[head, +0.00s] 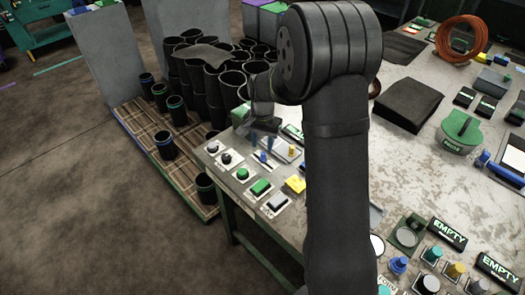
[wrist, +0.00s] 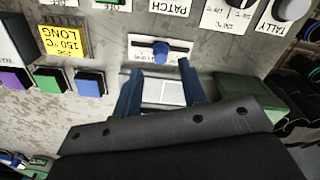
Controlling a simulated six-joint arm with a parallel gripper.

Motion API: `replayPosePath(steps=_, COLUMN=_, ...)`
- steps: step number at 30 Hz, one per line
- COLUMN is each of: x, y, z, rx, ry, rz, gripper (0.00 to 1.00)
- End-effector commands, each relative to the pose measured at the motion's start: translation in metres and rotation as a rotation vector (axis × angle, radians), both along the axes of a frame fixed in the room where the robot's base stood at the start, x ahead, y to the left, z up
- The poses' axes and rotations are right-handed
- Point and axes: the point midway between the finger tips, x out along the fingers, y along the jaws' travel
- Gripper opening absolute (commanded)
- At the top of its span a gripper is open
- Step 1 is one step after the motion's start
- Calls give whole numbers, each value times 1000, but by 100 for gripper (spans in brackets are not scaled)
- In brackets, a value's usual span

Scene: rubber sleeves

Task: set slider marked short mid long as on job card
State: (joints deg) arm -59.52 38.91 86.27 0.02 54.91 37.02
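The slider has a blue knob (wrist: 161,53) on a dark horizontal slot, on a pale plate (wrist: 172,92) in the wrist view. The knob stands near the middle of the slot. The plate's lettering is upside down and partly hidden, too small to read. The yellow job card (wrist: 64,41) at the upper left of the wrist view reads LONG and 150 °C, upside down; it also shows in the head view (head: 295,184). My gripper (wrist: 160,66) is open, its two blue fingers apart over the plate. The knob appears between and just beyond the fingertips; contact cannot be told.
Purple (wrist: 14,81), green (wrist: 48,79) and blue (wrist: 89,82) buttons stand left of the slider in the wrist view. A dark green block (wrist: 250,95) is close to the right finger. Black sleeves (head: 215,80) stand on a pallet beside the bench.

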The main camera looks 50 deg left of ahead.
Motion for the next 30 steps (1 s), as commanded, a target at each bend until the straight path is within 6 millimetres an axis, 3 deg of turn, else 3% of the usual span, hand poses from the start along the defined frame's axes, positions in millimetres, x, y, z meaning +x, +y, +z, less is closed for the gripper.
replayPosePath(steps=7, x=0, y=0, z=-35, rx=-2, ry=1, rz=0, gripper=39)
replayPosePath(steps=19, x=0, y=0, z=-43, rx=0, ry=0, rz=0, gripper=39)
replayPosePath(steps=25, x=0, y=0, z=-43, rx=0, ry=0, rz=0, gripper=1)
replayPosePath(steps=30, x=0, y=0, z=-43, rx=0, ry=0, rz=0, gripper=0)
